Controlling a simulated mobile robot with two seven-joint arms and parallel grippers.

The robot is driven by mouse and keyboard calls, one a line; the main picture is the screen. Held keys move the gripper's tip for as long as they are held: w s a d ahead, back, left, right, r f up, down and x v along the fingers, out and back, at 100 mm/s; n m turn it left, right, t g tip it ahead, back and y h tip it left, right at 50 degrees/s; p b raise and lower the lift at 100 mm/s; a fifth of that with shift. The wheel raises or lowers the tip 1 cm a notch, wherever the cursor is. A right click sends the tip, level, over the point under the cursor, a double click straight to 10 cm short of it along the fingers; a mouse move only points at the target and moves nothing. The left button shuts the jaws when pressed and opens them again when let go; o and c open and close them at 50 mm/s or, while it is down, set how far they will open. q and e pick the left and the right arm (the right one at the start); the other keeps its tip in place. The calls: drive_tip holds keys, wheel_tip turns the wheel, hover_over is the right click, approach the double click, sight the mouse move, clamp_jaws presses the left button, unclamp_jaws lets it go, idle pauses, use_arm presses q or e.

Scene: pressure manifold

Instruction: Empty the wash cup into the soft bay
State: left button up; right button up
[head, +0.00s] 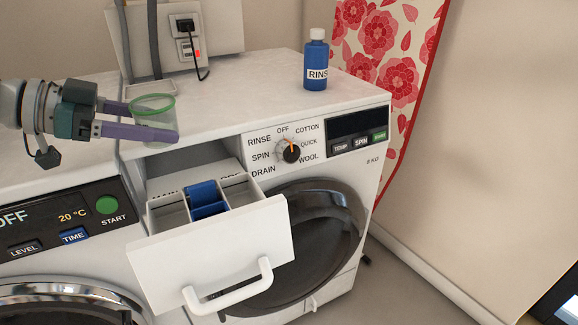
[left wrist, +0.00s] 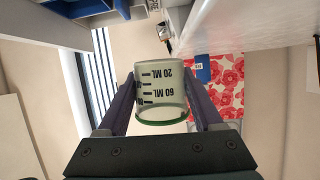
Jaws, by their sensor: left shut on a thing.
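My left gripper (head: 152,121) is shut on the wash cup (head: 155,130), a clear cup with a green rim. The cup is roughly upright, rim up, above and behind the left side of the open drawer. In the left wrist view the cup (left wrist: 160,92) sits between both fingers and shows 20 ML and 60 ML marks; its contents cannot be made out. The white drawer (head: 222,247) is pulled out, with several compartments and a blue insert (head: 206,199) in the middle one.
A blue RINS-labelled bottle (head: 316,62) stands on the white machine top (head: 240,95). The control dial (head: 290,153) is right of the drawer. A hose (head: 153,45) and wall socket (head: 185,35) are behind the cup. A second machine's panel (head: 60,228) is at left.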

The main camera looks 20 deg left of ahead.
use_arm(q)
drive_tip(key=shift+a+r, duration=0.15)
drive_tip(key=shift+r, duration=0.3)
wheel_tip(320, 180, up, 6)
drive_tip(key=p, duration=0.6)
drive_tip(key=shift+r, duration=0.1)
